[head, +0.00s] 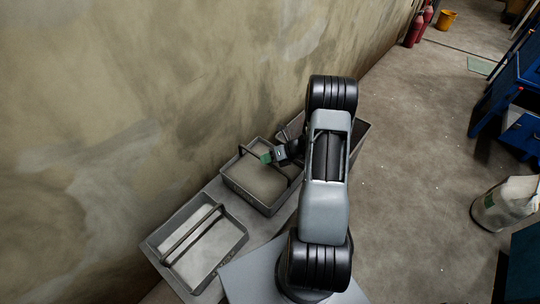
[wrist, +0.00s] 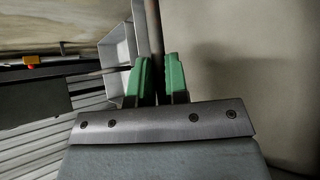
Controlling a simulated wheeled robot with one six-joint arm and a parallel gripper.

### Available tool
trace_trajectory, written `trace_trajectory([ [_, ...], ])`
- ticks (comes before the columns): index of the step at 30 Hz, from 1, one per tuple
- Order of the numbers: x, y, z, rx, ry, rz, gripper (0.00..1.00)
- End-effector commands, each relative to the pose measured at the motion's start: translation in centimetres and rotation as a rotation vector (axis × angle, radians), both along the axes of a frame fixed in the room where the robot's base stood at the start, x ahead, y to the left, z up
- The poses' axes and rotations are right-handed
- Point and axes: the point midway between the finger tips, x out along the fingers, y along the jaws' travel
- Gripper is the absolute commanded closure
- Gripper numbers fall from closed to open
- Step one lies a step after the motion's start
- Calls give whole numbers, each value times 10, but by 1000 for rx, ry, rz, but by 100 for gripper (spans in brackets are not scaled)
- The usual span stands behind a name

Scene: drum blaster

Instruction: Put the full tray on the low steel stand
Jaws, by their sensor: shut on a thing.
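A grey tray (head: 230,184) with a bar handle (head: 284,177) sits in the middle of a row of trays along the wall. Pale material fills it close to its rim. My gripper (head: 266,158) is at this tray's handle. In the wrist view its green fingers (wrist: 163,78) are shut on the dark handle bar (wrist: 153,28), which runs between them. I cannot tell whether the tray rests on the surface below or hangs just above it. I cannot pick out the low steel stand for certain; my arm hides part of the area.
Another handled tray (head: 236,246) with pale material is at lower left, on a long grey surface (head: 262,230). A further dark container (head: 360,133) is partly behind my arm. The wall (head: 150,90) is close on the left. Open floor (head: 420,150) lies right, before a bin (head: 500,207).

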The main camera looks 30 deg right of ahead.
Motion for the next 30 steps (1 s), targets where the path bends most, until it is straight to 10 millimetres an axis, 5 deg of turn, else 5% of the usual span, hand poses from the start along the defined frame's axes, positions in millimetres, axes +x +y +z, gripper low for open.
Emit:
trace_trajectory([
  [6, 1, -1, -24, 1, -3, -1, 100],
  [19, 1, -2, -29, 1, -5, -1, 100],
  [20, 0, -1, -30, -1, -1, -1, 85],
  [21, 0, -1, -30, -1, -1, -1, 81],
  [27, 0, -1, -30, -1, -1, -1, 62],
  [30, 0, -1, -30, -1, -1, -1, 60],
])
